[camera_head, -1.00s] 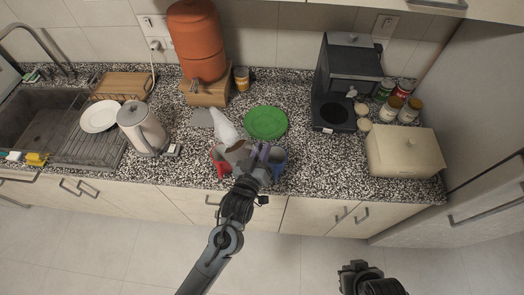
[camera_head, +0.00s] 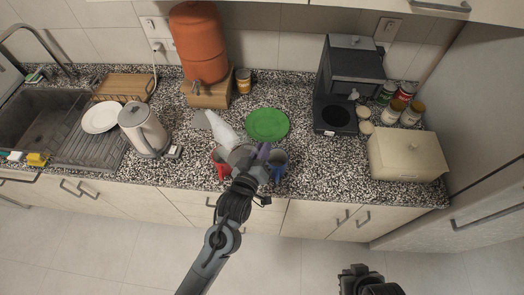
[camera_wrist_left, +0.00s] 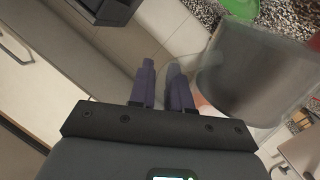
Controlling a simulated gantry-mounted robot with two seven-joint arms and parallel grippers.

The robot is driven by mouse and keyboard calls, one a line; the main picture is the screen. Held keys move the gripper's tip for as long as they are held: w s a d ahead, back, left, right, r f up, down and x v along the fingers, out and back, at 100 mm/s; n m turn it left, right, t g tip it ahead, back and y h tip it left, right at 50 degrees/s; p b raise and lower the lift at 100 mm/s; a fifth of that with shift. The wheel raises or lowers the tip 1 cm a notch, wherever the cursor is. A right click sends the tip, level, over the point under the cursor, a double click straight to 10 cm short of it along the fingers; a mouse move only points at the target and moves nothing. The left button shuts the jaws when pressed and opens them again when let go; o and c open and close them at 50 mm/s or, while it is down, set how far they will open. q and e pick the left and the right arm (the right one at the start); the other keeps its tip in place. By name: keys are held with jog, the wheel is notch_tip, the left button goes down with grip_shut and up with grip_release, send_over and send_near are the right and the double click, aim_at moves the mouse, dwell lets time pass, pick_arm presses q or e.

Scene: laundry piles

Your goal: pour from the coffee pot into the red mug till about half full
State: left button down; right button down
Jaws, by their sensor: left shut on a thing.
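The red mug (camera_head: 222,168) stands near the counter's front edge in the head view, partly hidden by the pot and my left arm. The grey, see-through coffee pot (camera_head: 241,153) is over or right beside it, tilted. My left gripper (camera_head: 262,155) is shut on the pot, on its right side. The pot fills the right of the left wrist view (camera_wrist_left: 255,85), next to the fingers (camera_wrist_left: 162,82). The level inside the mug is hidden. My right gripper (camera_head: 357,272) is low on the right, away from the counter; its jaws are unclear.
A blue mug (camera_head: 279,163) stands just right of my left gripper. A green plate (camera_head: 268,124) and a white cone-shaped object (camera_head: 219,128) lie behind.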

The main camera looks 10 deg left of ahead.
aim_at(248, 148)
pick_arm(q)
jog(key=shift+a+r+n, duration=0.1)
jog(key=shift+r+n, duration=0.25)
jog(key=shift+n, duration=0.05)
jog(key=shift+w+a+f+n+b, duration=0.15)
jog(key=shift+a+f+n+b, duration=0.1)
jog(key=shift+n+b, duration=0.25)
dwell(0.4)
jog(key=shift+w+a+f+b, duration=0.1)
jog(key=shift+a+f+b, duration=0.1)
jog(key=shift+b, duration=0.35)
dwell(0.3)
jog(key=shift+a+r+n+g+p, duration=0.15)
jog(key=shift+r+n+g+p, duration=0.15)
jog(key=shift+n+p, duration=0.1)
jog(key=shift+w+a+r+n+h+p, duration=0.3)
jog(key=shift+a+r+n+p, duration=0.25)
jog(key=shift+p, duration=0.65)
dwell(1.3)
jog(key=shift+a+r+n+p, duration=0.1)
jog(key=shift+r+n+p, duration=0.15)
jog(key=shift+p, duration=0.1)
jog(key=shift+w+a, duration=0.1)
jog(key=shift+a, duration=0.05)
